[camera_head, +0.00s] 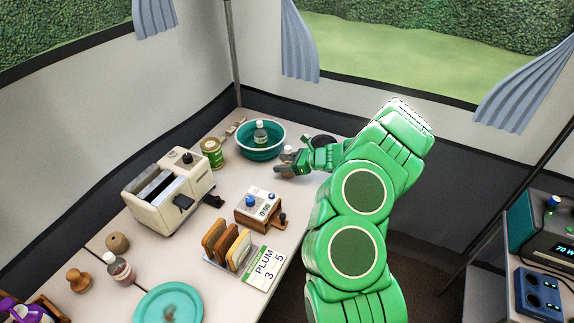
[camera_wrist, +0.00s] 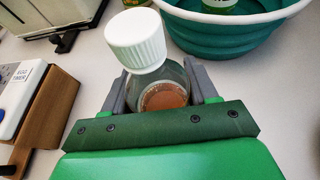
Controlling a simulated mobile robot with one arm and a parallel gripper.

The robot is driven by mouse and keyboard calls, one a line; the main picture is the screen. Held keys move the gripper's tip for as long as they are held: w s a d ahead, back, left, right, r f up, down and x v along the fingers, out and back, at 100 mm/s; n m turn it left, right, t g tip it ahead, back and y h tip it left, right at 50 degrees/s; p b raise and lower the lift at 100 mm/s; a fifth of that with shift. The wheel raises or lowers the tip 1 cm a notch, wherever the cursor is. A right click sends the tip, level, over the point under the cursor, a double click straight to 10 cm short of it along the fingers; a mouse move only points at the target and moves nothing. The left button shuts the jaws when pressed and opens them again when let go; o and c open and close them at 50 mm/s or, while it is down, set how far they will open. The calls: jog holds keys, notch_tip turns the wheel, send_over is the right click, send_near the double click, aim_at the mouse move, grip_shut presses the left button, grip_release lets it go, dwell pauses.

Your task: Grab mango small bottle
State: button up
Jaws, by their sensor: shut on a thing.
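A small clear bottle (camera_wrist: 172,92) with a white ribbed cap and orange-brown contents is between my two grey fingers in the wrist view. My gripper (camera_wrist: 158,88) is shut on it, with a finger on each side. In the head view my gripper (camera_head: 286,166) is low over the table, in front of the teal bowl, and mostly hides the bottle. No label on this bottle can be read. Another white-capped bottle (camera_head: 260,134) stands in the teal bowl (camera_head: 261,153). A bottle with dark red contents (camera_head: 120,271) stands at the left.
The teal bowl's wall (camera_wrist: 225,40) is just beyond the held bottle. An egg timer box (camera_head: 258,208), a toaster (camera_head: 167,193), a green can (camera_head: 212,153), a toast rack (camera_head: 228,246) and a teal plate (camera_head: 168,305) stand on the table.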

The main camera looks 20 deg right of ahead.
jog(key=shift+r, duration=0.15)
notch_tip(320, 180, up, 10)
jog(key=shift+f, duration=0.15)
dwell(0.4)
